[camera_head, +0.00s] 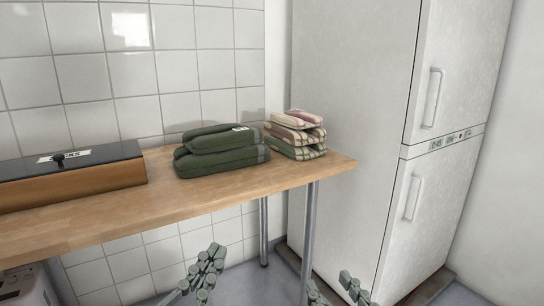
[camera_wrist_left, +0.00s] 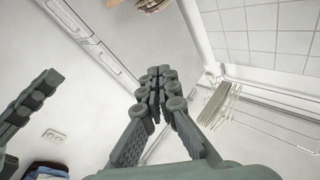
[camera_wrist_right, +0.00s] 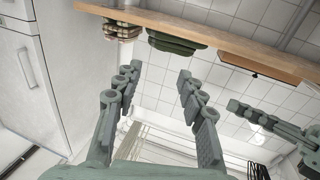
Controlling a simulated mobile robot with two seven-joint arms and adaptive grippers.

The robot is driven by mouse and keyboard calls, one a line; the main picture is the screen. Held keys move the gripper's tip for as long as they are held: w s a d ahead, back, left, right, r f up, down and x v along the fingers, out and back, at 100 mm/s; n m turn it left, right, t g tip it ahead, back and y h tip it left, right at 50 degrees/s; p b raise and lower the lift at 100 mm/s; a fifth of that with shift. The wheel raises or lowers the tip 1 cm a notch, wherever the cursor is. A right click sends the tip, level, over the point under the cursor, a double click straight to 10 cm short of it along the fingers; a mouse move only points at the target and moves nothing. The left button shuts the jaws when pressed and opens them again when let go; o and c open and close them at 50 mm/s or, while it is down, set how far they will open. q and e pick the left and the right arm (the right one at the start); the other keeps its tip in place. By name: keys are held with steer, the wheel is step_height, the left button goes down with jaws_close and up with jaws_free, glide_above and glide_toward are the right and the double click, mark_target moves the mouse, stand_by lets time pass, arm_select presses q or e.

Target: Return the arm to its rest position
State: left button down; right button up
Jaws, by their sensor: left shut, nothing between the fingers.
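My left gripper (camera_head: 210,260) is at the lower middle of the head view, in front of the table's front edge. In the left wrist view its fingers (camera_wrist_left: 158,78) meet at the tips with nothing between them. My right gripper (camera_head: 335,286) is to its right at the bottom edge of the head view, partly cut off. In the right wrist view its two fingers (camera_wrist_right: 156,80) stand apart and empty. The left gripper also shows at the right of that view (camera_wrist_right: 262,118). Both grippers are clear of the tabletop and touch nothing that I can see.
A wooden table (camera_head: 110,222) holds a dark-lidded box (camera_head: 100,178), folded green towels (camera_head: 222,155) and a stack of checked cloths (camera_head: 296,135). A metal table leg (camera_head: 309,235) stands behind the grippers. A tall white fridge (camera_head: 350,100) stands at the right.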

arm_select(q)
steer(key=s+a+f+n+g+y+p, duration=0.1)
steer(key=a+f+n+g+y+p, duration=0.25)
steer(key=f, duration=0.75)
steer(key=s+a+f+n+g+y+p, duration=0.1)
steer(key=a+f+g+y+p, duration=0.15)
steer(key=a+f+g, duration=0.65)
arm_select(e)
steer(key=s+d+f+g+h, duration=0.15)
steer(key=d+f+g, duration=0.25)
steer(key=f, duration=0.5)
steer(key=d+f+g+h, duration=0.3)
steer(key=d+f, duration=0.1)
steer(key=f, duration=0.4)
arm_select(q)
steer(key=s+a+f+n+g+y+p, duration=0.1)
steer(key=s+a+f+g+p, duration=0.3)
steer(key=s+f, duration=0.6)
step_height(320, 180, down, 4)
steer(key=shift+s+a+y, duration=0.4)
steer(key=shift+a+y, duration=0.3)
steer(key=shift+a, duration=0.2)
arm_select(e)
steer(key=s+d+f+m+g+h, duration=0.2)
steer(key=s+d+f+g, duration=0.5)
steer(key=s+d+f, duration=0.2)
step_height(320, 180, down, 2)
steer(key=shift+s+d+f, duration=0.15)
steer(key=shift+s+d, duration=0.1)
steer(key=shift+s, duration=0.6)
